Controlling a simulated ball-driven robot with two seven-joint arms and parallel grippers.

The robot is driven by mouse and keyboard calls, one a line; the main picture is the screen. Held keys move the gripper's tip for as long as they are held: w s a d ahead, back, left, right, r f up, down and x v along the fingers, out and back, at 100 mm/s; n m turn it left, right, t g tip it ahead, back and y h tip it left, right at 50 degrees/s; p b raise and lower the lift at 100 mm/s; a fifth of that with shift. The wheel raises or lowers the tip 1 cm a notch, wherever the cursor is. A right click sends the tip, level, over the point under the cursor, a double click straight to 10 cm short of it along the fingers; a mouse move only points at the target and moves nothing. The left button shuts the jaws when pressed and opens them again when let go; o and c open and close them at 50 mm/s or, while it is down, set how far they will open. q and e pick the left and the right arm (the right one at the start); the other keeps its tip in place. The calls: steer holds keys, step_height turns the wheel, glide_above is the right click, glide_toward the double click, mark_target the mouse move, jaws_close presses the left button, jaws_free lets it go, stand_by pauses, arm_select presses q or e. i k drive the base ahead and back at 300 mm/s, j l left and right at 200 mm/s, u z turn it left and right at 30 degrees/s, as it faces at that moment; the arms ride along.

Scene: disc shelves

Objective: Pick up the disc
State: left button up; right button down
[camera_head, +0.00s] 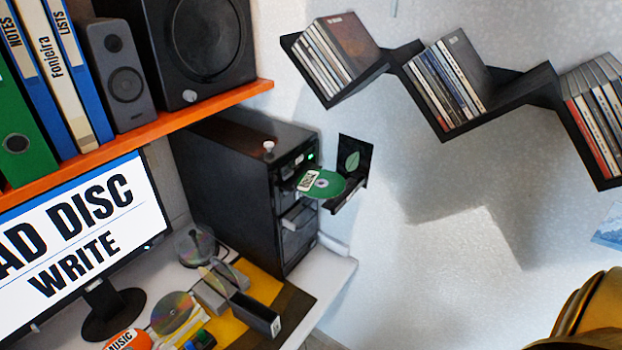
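A green disc (330,187) with a pale centre and a white printed patch lies at the front of the black computer tower (225,190). It seems to rest on the drive tray (348,200) that sticks out of the tower. Neither of my grippers shows in this view.
The monitor (75,235) reads "AD DISC WRITE", cut off at left. An orange shelf (130,140) with binders and speakers hangs above the desk. A black zigzag wall shelf (515,90) holds cases at upper right. A gold-black shape fills the lower right corner.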

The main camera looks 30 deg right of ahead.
mark_target(317, 184)
steer(key=l+z, duration=0.1)
steer(key=z, duration=1.15)
